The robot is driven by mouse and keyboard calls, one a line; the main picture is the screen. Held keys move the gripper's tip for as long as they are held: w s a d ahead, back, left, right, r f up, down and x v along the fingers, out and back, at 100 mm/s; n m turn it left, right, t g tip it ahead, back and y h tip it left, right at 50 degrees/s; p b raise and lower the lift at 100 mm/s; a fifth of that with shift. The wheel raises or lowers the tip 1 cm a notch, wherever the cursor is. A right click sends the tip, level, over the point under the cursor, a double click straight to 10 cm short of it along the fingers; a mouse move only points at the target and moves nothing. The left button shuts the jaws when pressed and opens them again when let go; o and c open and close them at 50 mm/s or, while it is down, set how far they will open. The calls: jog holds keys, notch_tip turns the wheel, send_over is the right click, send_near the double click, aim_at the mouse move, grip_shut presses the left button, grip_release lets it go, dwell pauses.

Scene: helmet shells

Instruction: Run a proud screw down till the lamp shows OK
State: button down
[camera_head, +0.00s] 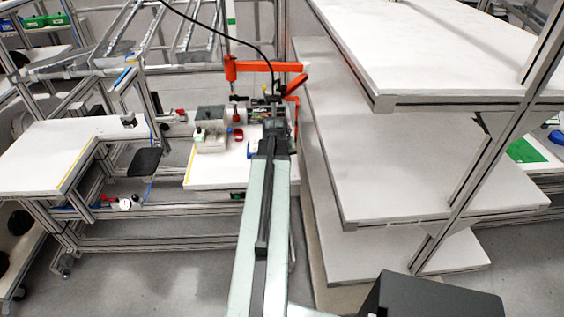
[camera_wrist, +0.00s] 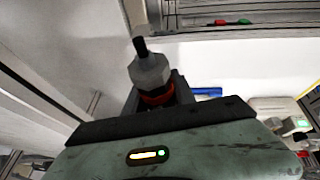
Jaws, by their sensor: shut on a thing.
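My gripper (camera_wrist: 158,95) is shut on a driver-like tool (camera_wrist: 149,70) with a grey faceted collar, an orange ring and a dark bit. The bit points away from the jaws, and nothing visible touches its tip in the wrist view. In the camera_head view my gripper (camera_head: 273,112) is at the far end of my arm, over the back right of the white workbench (camera_head: 212,180), below an orange arm-like fixture (camera_head: 265,67). I cannot make out the proud screw. A small green light (camera_wrist: 302,122) glows on a pale box at the wrist view's right; I cannot tell whether it is the OK lamp.
A grey box (camera_head: 211,117) and a red item (camera_head: 238,134) stand left of my gripper. White shelves (camera_head: 420,150) rise close on the right. A black cable (camera_head: 230,40) hangs above. Red (camera_wrist: 220,22) and green (camera_wrist: 243,21) buttons show in the wrist view.

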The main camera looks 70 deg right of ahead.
jog(key=shift+f+b, duration=0.8)
jog(key=shift+b, duration=0.05)
dwell(1.5)
jog(key=shift+r, duration=0.1)
dwell(0.5)
